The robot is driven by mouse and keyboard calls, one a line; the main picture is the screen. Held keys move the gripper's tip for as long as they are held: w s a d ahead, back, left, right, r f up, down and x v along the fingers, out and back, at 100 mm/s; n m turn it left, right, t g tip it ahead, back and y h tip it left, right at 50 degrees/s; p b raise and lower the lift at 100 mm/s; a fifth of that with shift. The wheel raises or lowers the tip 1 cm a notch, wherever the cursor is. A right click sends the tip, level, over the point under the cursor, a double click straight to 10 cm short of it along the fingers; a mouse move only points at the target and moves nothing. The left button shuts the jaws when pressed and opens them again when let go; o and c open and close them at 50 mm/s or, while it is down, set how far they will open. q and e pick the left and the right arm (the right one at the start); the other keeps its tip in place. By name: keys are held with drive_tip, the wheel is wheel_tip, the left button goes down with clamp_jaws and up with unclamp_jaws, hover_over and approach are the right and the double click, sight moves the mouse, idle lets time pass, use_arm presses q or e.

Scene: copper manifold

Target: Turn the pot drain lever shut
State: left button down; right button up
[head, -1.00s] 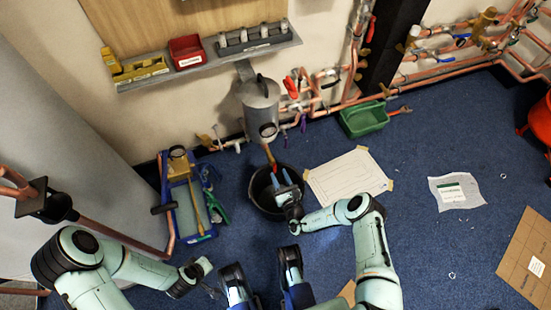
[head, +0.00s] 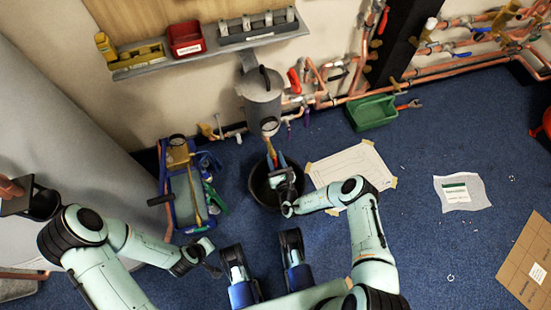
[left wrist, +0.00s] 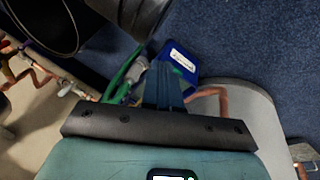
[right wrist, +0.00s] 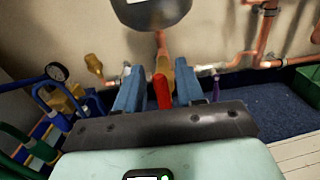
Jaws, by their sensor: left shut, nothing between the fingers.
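The grey pot (head: 262,97) is mounted on the wall under the shelf; its underside is at the top of the right wrist view (right wrist: 152,10). A pipe with a brass drain valve (right wrist: 181,72) hangs below it. The red drain lever (right wrist: 162,92) points toward my right wrist camera. My right gripper (head: 277,164) is open, its blue fingers (right wrist: 158,92) on either side of the lever, with a gap visible to the right finger. Whether either finger touches the lever is unclear. My left gripper (left wrist: 163,85) is shut and empty, low at the left, away from the pot.
A black bucket (head: 256,193) stands on the floor under the drain, below my right gripper. A blue tool tray (head: 168,212) is to the left. A green bin (head: 372,113) and copper pipes (head: 350,97) line the wall.

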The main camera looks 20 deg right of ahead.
clamp_jaws()
